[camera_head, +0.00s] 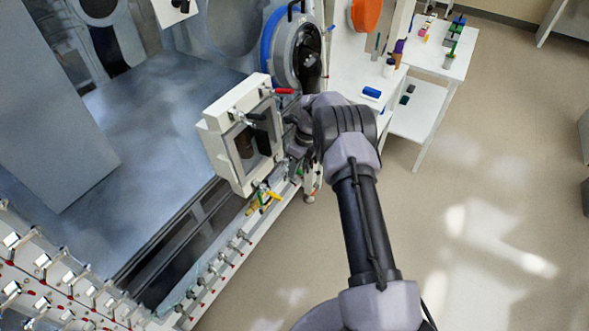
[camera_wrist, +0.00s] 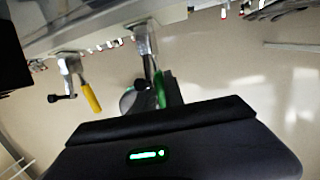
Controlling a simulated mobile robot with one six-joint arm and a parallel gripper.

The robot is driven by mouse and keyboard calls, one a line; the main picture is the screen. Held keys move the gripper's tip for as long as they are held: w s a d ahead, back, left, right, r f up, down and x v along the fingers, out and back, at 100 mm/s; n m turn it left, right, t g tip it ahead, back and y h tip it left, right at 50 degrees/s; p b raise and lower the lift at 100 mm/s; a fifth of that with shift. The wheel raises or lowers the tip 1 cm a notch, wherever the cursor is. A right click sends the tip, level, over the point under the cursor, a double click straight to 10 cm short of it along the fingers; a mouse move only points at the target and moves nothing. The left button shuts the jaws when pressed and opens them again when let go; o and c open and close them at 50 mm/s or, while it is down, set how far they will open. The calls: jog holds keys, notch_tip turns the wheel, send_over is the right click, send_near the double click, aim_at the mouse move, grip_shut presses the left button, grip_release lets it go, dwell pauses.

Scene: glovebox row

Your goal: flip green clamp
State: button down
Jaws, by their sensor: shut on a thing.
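The green clamp (camera_wrist: 160,90) shows in the wrist view as a metal bracket with a green handle, mounted on a pale edge at the top. Its handle points down in the picture and lies between the jaws of my gripper (camera_wrist: 153,97). The jaws are shut on this handle; the dark gripper body hides its lower end. In the head view, my gripper (camera_head: 296,152) is at the right side of a white box-like port with a window, and my wrist hides the grasp. A small green patch shows low beside it, too small to identify surely.
A yellow-handled clamp (camera_wrist: 91,97) hangs left of the green one in the wrist view. A red handle (camera_head: 285,91) sticks out at the box's top right. A blue-rimmed round port (camera_head: 290,50) stands behind. A white table (camera_head: 440,62) holds small items. Floor at right is clear.

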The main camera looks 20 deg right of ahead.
jog(key=shift+w+r, duration=0.1)
jog(key=shift+r, duration=0.05)
jog(key=c, duration=1.5)
grip_release()
jog(key=shift+o, duration=0.3)
jog(key=shift+a, duration=0.1)
jog(key=p+v, duration=0.2)
jog(key=v, duration=1.5)
jog(key=shift+r, duration=0.15)
